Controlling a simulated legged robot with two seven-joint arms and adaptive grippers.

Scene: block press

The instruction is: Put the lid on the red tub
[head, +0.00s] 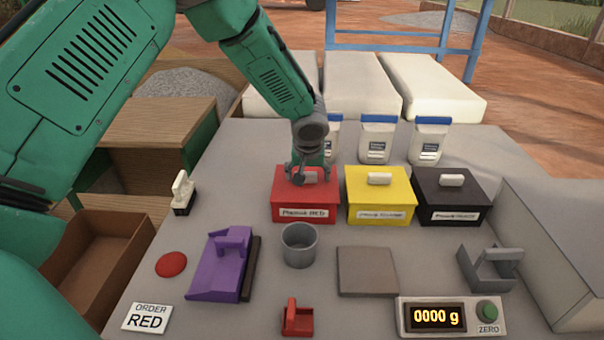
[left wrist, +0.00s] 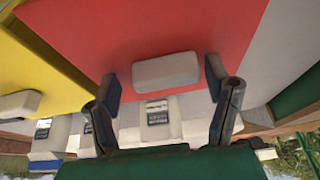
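The red tub (head: 304,214) stands at the back of the table with a label on its front. Its red lid (head: 325,186) appears to sit on top, with a pale handle (head: 312,177) in the middle. The gripper hides part of the lid, so I cannot tell whether it is fully seated. My left gripper (head: 304,178) is over the lid. In the left wrist view its two fingers are apart, one on each side of the handle (left wrist: 165,70), with gaps showing; the red lid (left wrist: 190,30) fills the middle. My right gripper is out of view.
A yellow tub (head: 380,208) and a black tub (head: 453,208) stand to the right. White bags (head: 376,140) stand behind. In front are a grey cup (head: 299,246), a grey plate (head: 367,271), a purple block (head: 222,266) and a scale display (head: 440,317) reading 0000 g. A card (head: 147,318) reads ORDER RED.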

